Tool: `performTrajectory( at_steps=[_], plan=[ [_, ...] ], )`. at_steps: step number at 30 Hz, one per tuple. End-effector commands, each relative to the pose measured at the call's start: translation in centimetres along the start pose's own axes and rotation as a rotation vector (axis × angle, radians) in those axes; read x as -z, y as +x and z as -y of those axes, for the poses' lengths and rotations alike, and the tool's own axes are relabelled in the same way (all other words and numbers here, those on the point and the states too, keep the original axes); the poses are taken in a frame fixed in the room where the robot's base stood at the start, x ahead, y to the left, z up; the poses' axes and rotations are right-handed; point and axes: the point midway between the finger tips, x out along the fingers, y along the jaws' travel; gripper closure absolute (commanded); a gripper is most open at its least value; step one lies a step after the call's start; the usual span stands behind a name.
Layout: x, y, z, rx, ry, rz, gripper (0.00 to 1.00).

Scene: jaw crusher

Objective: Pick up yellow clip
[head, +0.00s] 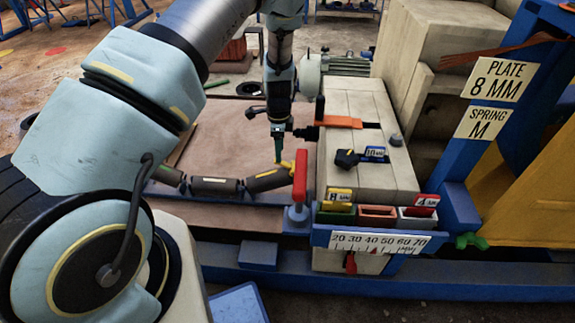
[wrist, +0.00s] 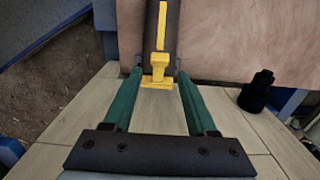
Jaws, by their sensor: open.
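The yellow clip (head: 286,165) sits at the right end of a dark roller (head: 215,186), close to a red-handled lever (head: 300,176). In the wrist view the clip (wrist: 158,68) lies between the tips of my gripper's two green fingers, with a yellow strip running up the dark roller (wrist: 172,40) behind it. My gripper (wrist: 159,76) is open, with a finger on each side of the clip; I cannot tell whether either touches it. In the head view my gripper (head: 279,161) points down at the clip, and its fingers partly overlap the roller end.
A pale block-topped housing (head: 358,108) stands right of my gripper, with an orange bar (head: 338,122) and black knob (head: 346,158). Green, red and white bins (head: 377,213) stand in front, above a numbered scale (head: 376,243). A flat brown panel (head: 225,135) lies behind the roller.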

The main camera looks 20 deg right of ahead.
Motion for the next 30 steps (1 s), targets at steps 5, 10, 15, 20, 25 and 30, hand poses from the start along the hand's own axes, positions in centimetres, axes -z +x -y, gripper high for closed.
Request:
performTrajectory(
  at_steps=[5, 10, 15, 20, 25, 30],
  plan=[
    [0.0, 1.1, 0.0, 0.0, -0.002, 0.0, 0.43],
    [0.0, 3.1, -0.2, -0.002, -0.002, 0.002, 0.43],
    [0.0, 5.2, -0.2, 0.0, -0.002, 0.0, 0.43],
    [0.0, 5.8, -0.1, 0.001, -0.002, 0.0, 0.43],
    [0.0, 5.8, -0.1, 0.001, -0.002, -0.001, 0.43],
    [0.0, 5.8, -0.1, 0.001, -0.002, -0.001, 0.62]
  ],
)
